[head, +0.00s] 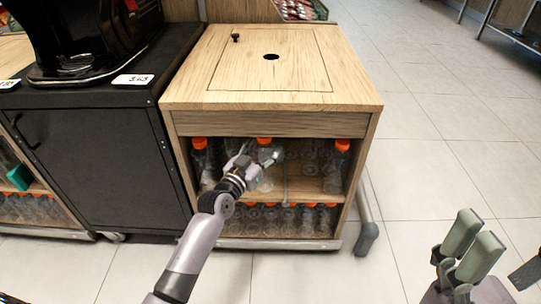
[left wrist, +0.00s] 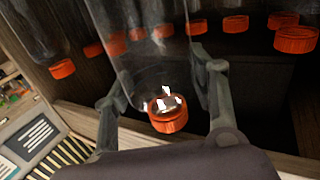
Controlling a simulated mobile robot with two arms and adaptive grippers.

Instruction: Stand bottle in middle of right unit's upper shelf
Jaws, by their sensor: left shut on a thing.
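The right unit (head: 345,92) is a wooden cabinet with an open front. My left gripper (head: 267,157) is at its upper shelf (head: 308,190), shut on a clear bottle (head: 265,183) with an orange cap (head: 264,141). The bottle looks roughly upright near the shelf's middle; I cannot tell whether its base touches the shelf. In the left wrist view the bottle (left wrist: 150,50) is between the two fingers, its orange cap (left wrist: 168,115) near the palm. My right gripper (head: 463,245) is at the lower right, away from the unit; its finger gap is unclear.
Clear bottles with orange caps stand at the left (head: 200,160) and right (head: 339,165) of the upper shelf. Several more fill the lower shelf (head: 270,222). A black cabinet (head: 90,150) adjoins on the left. Tiled floor (head: 430,130) is clear on the right.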

